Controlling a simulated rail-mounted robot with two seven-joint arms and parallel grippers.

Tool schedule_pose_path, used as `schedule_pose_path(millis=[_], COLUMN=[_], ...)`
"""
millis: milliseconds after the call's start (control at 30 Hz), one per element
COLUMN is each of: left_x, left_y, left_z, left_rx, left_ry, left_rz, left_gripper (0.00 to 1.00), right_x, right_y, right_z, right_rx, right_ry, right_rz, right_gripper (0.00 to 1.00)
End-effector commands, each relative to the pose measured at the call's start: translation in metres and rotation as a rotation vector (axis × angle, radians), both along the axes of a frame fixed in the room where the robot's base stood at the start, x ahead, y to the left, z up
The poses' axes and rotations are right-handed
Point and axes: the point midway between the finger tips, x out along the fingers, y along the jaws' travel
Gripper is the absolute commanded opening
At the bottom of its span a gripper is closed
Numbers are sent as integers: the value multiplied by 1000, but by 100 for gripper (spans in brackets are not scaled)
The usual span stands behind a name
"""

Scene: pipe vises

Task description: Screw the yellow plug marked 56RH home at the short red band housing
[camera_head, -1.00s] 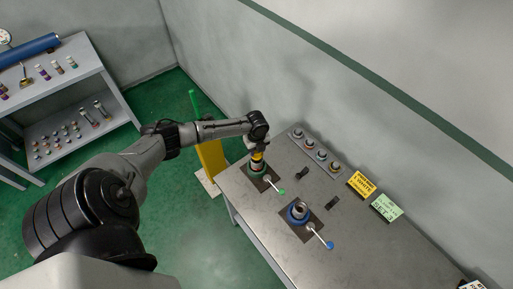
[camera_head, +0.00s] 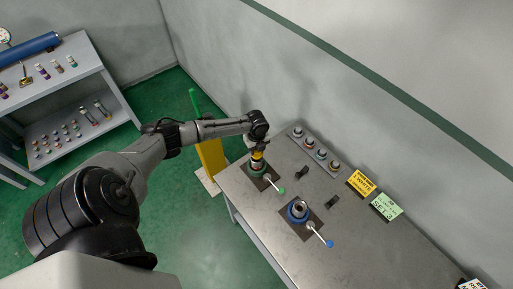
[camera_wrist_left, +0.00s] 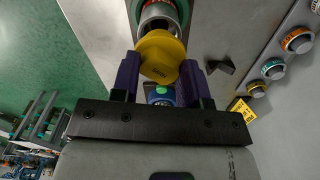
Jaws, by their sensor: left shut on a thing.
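The yellow plug (camera_wrist_left: 160,57) is between the purple fingers of my left gripper (camera_wrist_left: 164,80), which is shut on it. Small dark marking on its face is too small to read. In the head view the plug (camera_head: 257,155) is at the green-based vise (camera_head: 257,169) near the table's left end, under my left gripper (camera_head: 257,147). In the left wrist view the plug sits at the mouth of a metallic housing (camera_wrist_left: 160,20) with a red band. How deep it is seated cannot be told. My right gripper is not in view.
A blue vise (camera_head: 299,211) with a blue-knobbed lever stands to the right on the grey table (camera_head: 345,250). Several ringed fittings (camera_head: 321,154) line a rack at the wall. A yellow sign (camera_head: 361,184) and a green sign (camera_head: 386,207) stand behind. A shelf (camera_head: 85,60) holds small parts.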

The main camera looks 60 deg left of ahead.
Motion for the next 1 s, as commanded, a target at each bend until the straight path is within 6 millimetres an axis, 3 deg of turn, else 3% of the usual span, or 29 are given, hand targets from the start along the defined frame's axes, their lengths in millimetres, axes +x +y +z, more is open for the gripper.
schedule_pose_path(millis=[1000], left_x=[0], left_y=[0], left_z=[-18], left_rx=[0], left_ry=[0], left_rz=[0], left_gripper=[18], right_x=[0], right_y=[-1], right_z=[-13], right_rx=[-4], right_ry=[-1], right_rz=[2], right_gripper=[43])
